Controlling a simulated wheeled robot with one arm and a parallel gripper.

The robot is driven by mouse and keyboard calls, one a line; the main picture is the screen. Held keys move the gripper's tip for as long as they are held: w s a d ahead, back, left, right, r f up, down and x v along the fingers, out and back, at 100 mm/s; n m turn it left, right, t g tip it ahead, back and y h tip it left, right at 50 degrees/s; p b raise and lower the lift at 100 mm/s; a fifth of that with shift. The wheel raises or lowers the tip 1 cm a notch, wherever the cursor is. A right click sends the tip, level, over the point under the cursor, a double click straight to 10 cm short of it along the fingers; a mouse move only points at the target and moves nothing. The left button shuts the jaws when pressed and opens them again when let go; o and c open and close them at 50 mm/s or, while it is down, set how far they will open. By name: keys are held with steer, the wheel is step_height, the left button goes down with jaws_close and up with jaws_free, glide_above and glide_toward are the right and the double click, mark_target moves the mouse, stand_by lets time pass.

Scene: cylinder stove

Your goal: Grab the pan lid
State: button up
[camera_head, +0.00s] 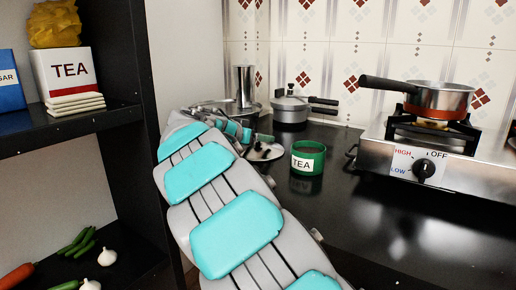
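A flat, round silver piece that looks like the pan lid (266,153) lies on the black counter, left of the green TEA tin. Dark parts cross it, and my arm hides its left side. My arm reaches in from the bottom of the picture toward the back of the counter. My gripper (258,140) is at the arm's far end, small and dark, over or beside this round piece. I cannot tell whether it touches it, nor whether its fingers are open or shut.
The green TEA tin (308,158) stands close right of my gripper. Behind are a lidded grey cooker (290,110) and a steel cylinder (245,86). A saucepan (440,97) sits on the stove (450,178) at right. A black shelf (120,70) borders the left. The front counter is clear.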

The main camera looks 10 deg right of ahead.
steer(key=shift+c, duration=0.3)
jaws_close()
stand_by(0.5)
